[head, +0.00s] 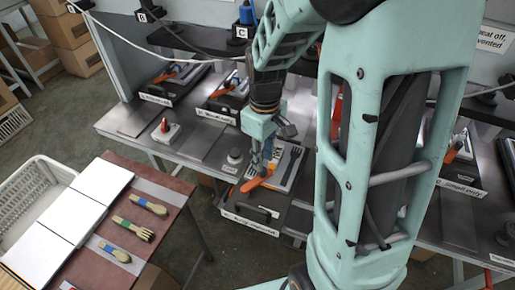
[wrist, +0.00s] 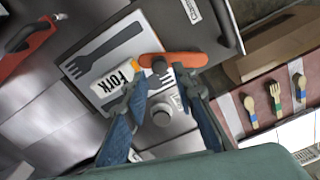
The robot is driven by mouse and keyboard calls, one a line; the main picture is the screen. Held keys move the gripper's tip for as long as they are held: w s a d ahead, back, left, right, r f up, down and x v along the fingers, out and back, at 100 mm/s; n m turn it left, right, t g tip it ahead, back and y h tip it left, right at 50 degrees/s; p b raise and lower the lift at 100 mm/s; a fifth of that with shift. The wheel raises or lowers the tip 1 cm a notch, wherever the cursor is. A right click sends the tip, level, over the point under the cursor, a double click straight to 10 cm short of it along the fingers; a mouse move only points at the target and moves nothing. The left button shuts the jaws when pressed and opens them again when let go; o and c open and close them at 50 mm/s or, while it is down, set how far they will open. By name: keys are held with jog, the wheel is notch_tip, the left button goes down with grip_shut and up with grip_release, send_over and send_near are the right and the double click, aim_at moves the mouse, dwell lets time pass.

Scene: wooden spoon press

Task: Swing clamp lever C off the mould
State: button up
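An orange lever (wrist: 185,60) with a dark round pivot lies across the edge of a plate with a dark fork shape (wrist: 105,52) and the word FORK. In the head view the orange lever (head: 256,180) lies on the nearest black press (head: 240,216). I cannot read a letter on this lever. My gripper (wrist: 161,76) has its two blue fingers spread, one on each side of the pivot area, with a visible gap between them. Whether a fingertip touches the lever is unclear. In the head view my gripper (head: 267,160) is just above the lever, partly hidden by my arm.
A grey round knob (head: 235,156) stands beside the press. Other presses with orange levers, one at the back (head: 230,92), stand along the metal bench. A sign C (head: 241,32) hangs behind.

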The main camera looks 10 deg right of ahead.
aim_at(257, 178)
jog(key=shift+f, duration=2.5)
grip_shut()
